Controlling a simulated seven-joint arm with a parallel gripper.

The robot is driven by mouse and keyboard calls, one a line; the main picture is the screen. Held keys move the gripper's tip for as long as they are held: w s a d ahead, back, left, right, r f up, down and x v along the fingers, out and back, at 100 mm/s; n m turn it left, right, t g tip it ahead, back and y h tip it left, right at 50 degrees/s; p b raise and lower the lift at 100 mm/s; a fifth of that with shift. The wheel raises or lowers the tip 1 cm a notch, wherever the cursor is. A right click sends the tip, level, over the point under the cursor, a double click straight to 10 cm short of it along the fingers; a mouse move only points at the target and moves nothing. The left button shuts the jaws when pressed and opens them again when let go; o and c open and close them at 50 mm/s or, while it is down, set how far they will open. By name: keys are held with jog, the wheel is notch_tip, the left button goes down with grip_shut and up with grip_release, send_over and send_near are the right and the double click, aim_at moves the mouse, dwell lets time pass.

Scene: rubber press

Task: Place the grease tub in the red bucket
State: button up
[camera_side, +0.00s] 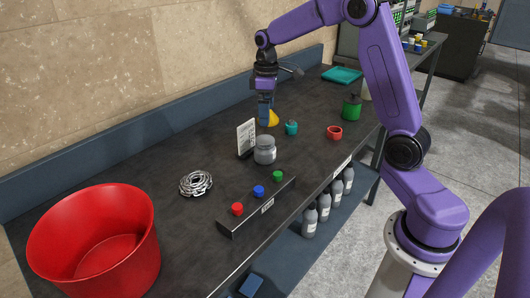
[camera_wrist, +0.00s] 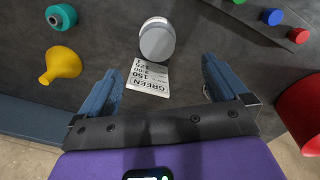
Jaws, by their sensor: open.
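The grease tub, seemingly the grey lidded jar (camera_side: 265,150), stands upright on the dark bench behind the button box. It also shows in the wrist view (camera_wrist: 157,42), ahead of my fingers and beyond the card. My gripper (camera_side: 266,112) points down above the bench, farther back than the jar and apart from it. In the wrist view my gripper (camera_wrist: 161,72) has its two blue fingers wide apart with nothing held between them. The large red bucket (camera_side: 145,262) stands at the near left end of the bench, and its visible interior is empty. Part of it shows at the right edge of the wrist view (camera_wrist: 304,112).
A white printed card (camera_side: 246,138) stands beside the jar. A coiled chain (camera_side: 196,184) and button box (camera_side: 257,208) lie between jar and bucket. A wall backs the bench.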

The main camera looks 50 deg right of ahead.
aim_at(265, 139)
notch_tip(265, 139, down, 8)
jog(key=shift+f, duration=0.2)
jog(key=shift+w+d+f, duration=0.1)
jog(key=shift+w+f, duration=0.1)
jog(key=shift+f, duration=1.1)
jog(key=shift+w+f, duration=0.15)
jog(key=shift+f, duration=1.15)
jog(key=c, duration=1.4)
jog(key=shift+r, duration=0.9)
jog(key=s+a+r, duration=0.1)
jog(key=s+r, duration=0.2)
jog(key=s, duration=0.1)
jog(key=s+r, duration=0.4)
jog(key=s, duration=0.1)
jog(key=s+a+r, duration=0.1)
jog(key=s+r, duration=0.3)
jog(key=shift+s+a+r, duration=0.15)
jog(key=shift+s+a, duration=0.2)
